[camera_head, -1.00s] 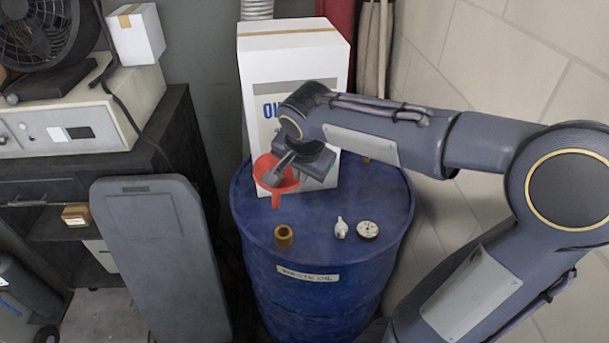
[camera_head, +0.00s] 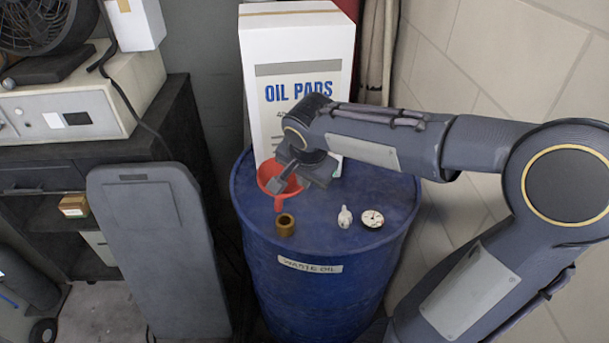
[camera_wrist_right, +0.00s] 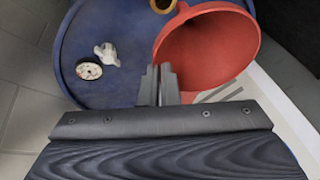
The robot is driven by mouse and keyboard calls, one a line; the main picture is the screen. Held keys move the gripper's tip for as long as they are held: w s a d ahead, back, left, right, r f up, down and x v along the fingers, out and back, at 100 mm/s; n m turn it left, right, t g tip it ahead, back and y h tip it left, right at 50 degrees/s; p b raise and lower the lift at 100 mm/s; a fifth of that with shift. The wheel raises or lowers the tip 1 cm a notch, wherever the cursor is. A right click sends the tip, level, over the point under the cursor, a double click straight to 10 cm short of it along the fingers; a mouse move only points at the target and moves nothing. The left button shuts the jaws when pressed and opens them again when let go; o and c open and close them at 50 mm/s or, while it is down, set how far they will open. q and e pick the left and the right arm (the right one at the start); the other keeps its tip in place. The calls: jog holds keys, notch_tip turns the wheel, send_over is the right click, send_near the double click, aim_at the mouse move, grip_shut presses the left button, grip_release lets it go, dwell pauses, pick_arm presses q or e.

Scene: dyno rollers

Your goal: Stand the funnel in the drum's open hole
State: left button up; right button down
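The red funnel (camera_head: 279,183) is over the blue drum (camera_head: 320,214), tilted, with its spout toward the brass-coloured collar (camera_head: 285,224) around the drum's open hole. In the wrist view, the funnel (camera_wrist_right: 208,48) has its wide mouth facing the camera. Its spout lies close beside the collar (camera_wrist_right: 162,4), apparently outside it; the spout's tip is not clear. My right gripper (camera_wrist_right: 160,84) has its fingers nearly together on the funnel's rim. In the head view, my right gripper (camera_head: 286,181) partly covers the funnel. My left gripper is not in view.
A small pale fitting (camera_head: 345,217) and a round gauge (camera_head: 372,219) lie on the drum top, right of the collar. A white oil pads box (camera_head: 296,60) stands behind the funnel. A grey board (camera_head: 150,250) stands left of the drum, and a wall is on the right.

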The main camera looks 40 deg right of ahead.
notch_tip(320, 180, down, 6)
jog(key=b, duration=0.4)
jog(key=shift+r+b, duration=0.25)
jog(key=shift+b, duration=0.1)
